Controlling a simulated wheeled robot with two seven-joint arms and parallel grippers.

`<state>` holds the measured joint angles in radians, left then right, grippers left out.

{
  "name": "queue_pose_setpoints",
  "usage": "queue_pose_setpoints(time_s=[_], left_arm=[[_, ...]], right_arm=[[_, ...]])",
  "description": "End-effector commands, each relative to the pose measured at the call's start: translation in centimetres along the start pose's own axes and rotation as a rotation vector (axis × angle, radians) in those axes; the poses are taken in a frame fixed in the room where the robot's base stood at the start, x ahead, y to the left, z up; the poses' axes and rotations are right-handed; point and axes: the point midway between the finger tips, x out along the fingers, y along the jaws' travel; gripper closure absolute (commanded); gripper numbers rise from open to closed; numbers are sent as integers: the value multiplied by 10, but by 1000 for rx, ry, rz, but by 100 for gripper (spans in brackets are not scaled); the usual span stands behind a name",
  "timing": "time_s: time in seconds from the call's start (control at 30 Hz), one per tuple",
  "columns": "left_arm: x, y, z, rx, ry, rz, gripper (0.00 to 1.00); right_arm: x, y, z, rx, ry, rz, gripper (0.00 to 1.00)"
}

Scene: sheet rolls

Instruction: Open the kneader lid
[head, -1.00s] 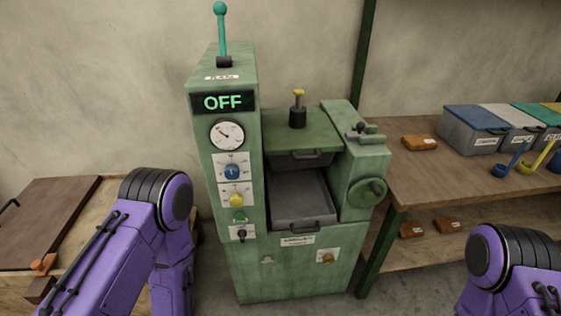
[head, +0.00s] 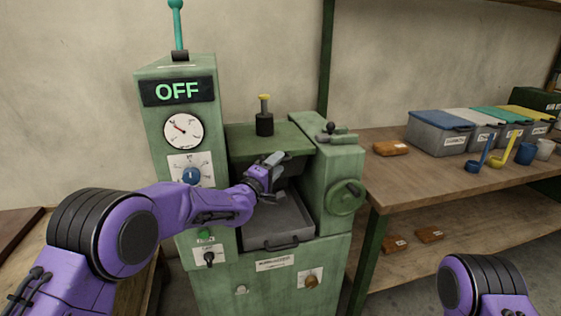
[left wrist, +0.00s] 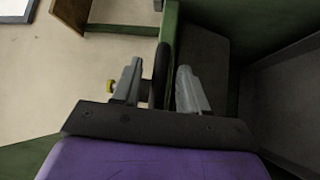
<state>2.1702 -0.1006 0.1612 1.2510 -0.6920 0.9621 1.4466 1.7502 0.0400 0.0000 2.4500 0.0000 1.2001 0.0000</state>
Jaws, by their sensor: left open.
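The green kneader (head: 195,240) shows "OFF" on its display. Its green lid (head: 275,137) lies closed over the back of the chamber, with a black and yellow knob (head: 264,120) behind it. My left gripper (head: 276,164) is at the lid's front edge, over the chamber, and hides the lid handle in the head view. In the left wrist view the open fingers (left wrist: 159,66) stand either side of a dark bar (left wrist: 161,78), which looks like the lid handle. I cannot tell whether they touch it. My right gripper is out of view.
A grey tray (head: 282,225) with a front handle sits in the chamber below my left gripper. A handwheel (head: 346,197) is on the kneader's right block. A wooden shelf (head: 400,180) with bins (head: 438,133) and ladles stands to the right.

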Motion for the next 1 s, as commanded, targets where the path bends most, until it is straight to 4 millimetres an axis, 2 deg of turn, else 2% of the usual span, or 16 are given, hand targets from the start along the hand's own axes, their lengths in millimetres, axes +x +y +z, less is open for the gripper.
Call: queue_pose_setpoints(time_s=[0.1,0.2,0.5,0.57,0.63,0.67,0.87,1.0], left_arm=[[15,-1,0,1,-1,0,57],[22,-1,0,0,0,0,57],[24,-1,0,0,1,-1,57],[24,-1,0,0,1,-1,73],[24,-1,0,0,1,-1,96],[24,-1,0,0,1,-1,100],[25,4,-1,-6,1,-5,100],[30,27,-6,-36,1,-33,100]], right_arm=[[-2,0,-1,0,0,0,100],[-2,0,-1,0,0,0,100],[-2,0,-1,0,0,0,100],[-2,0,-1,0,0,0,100],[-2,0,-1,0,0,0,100],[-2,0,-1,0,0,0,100],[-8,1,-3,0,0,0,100],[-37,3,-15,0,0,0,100]])
